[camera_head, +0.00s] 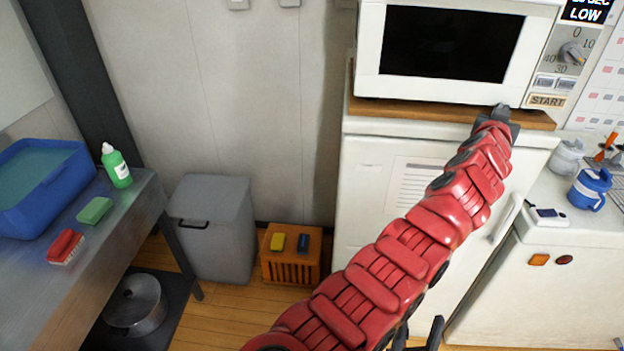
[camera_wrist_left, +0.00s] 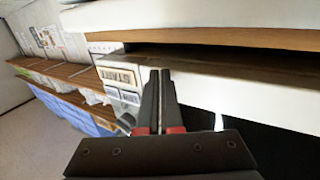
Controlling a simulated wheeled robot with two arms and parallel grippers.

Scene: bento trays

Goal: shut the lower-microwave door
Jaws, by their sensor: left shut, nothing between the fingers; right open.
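The white microwave (camera_head: 367,60) stands at the top right of the head view, with a dark window in its door (camera_head: 450,92). The door looks flush or almost flush with the control panel (camera_head: 572,60); I cannot tell if it is fully shut. My left gripper (camera_head: 500,112) is at the door's lower right corner, close to the START button. In the left wrist view its fingers (camera_wrist_left: 160,75) are shut and empty, in front of the panel's lower part (camera_wrist_left: 120,90). Contact is unclear. Two dark fingers of my right gripper (camera_head: 418,338) show apart at the bottom edge.
The microwave sits on a wooden board (camera_head: 400,107) on a white cabinet (camera_head: 375,190). A counter with a blue mug (camera_head: 590,190) is on the right. A metal table (camera_head: 130,215) with a blue basin (camera_head: 45,195), a grey bin (camera_head: 212,225) and a wooden stool (camera_head: 290,265) are left.

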